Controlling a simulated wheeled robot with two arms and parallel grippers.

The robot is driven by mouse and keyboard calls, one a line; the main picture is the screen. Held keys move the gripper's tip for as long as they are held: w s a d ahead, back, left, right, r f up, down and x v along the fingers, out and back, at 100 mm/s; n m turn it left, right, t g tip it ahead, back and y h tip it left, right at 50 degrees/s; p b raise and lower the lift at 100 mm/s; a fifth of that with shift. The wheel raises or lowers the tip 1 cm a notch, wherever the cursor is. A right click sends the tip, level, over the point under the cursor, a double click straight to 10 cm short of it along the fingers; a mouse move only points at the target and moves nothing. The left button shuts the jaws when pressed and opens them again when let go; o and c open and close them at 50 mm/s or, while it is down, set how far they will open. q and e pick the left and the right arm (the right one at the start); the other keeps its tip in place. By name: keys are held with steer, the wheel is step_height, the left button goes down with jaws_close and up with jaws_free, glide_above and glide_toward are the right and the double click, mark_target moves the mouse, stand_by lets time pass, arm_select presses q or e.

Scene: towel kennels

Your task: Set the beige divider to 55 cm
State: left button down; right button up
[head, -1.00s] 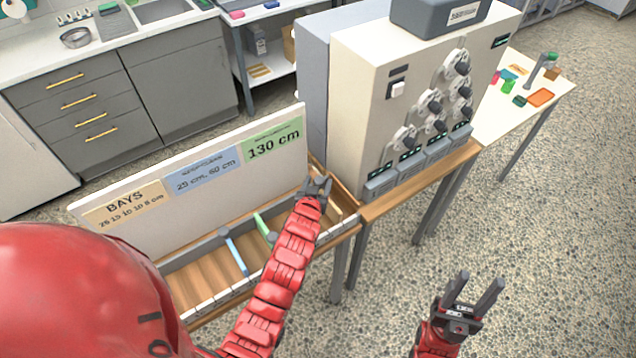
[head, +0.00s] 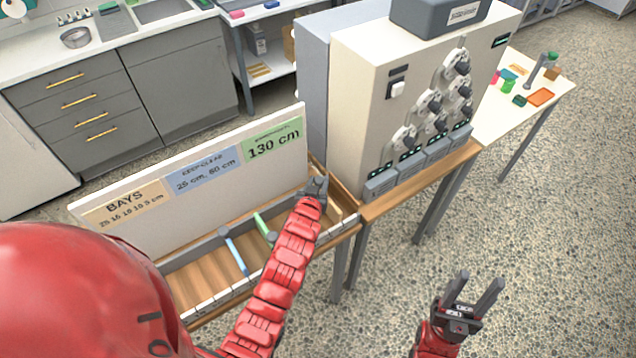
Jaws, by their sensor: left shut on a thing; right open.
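The wooden tray (head: 205,272) has a blue divider (head: 236,254) and a green divider (head: 262,226) across it. The beige divider (head: 337,212) is near its right end, partly hidden by my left arm. My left gripper (head: 316,186) is at the back right of the tray, shut on what seems to be the beige divider's back end; the grip itself is mostly hidden. My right gripper (head: 474,290) is open and empty over the floor at the lower right.
A white board behind the tray carries a beige bays label (head: 138,202), a blue keep-clear label (head: 203,170) and a green 130 cm label (head: 274,139). A cream machine with knobs (head: 365,110) stands close right of the tray. The floor around my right gripper is clear.

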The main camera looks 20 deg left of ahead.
stand_by(0.6)
arm_select(q)
steer(key=s+a, duration=0.1)
steer(key=s, duration=0.1)
steer(key=s+a, duration=0.2)
steer(key=shift+a, duration=0.1)
steer(key=c, duration=0.9)
jaws_free()
steer(key=shift+c, duration=0.2)
steer(key=o, duration=0.4)
steer(key=shift+o, duration=0.2)
